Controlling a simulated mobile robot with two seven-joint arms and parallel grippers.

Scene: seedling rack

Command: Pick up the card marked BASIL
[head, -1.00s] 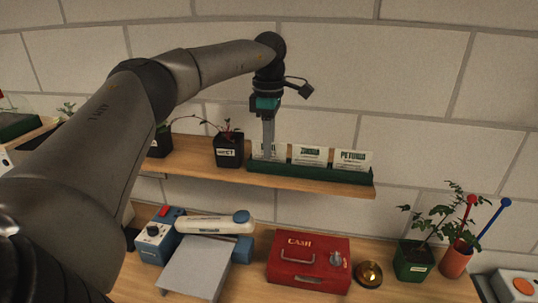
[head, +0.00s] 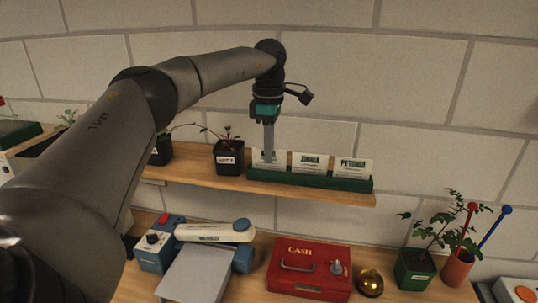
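Three white cards stand in a green holder (head: 310,179) on the wooden shelf. The middle card reads ZINNIA (head: 306,165) and the right card reads PETUNIA (head: 353,168). The left card (head: 281,160) is partly covered by my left gripper (head: 269,158), so its name cannot be read. No card is legible as BASIL. My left gripper points down, its fingers in front of or around the left card. The fingers line up edge-on, so whether they are open or touch the card cannot be told. My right gripper is not in view.
A black labelled pot (head: 228,157) stands on the shelf left of the holder. Below, the bench holds a red CASH box (head: 309,267), a brass bell (head: 370,283), a blue-and-grey device (head: 197,270) and a green pot (head: 414,270). The wall is close behind the shelf.

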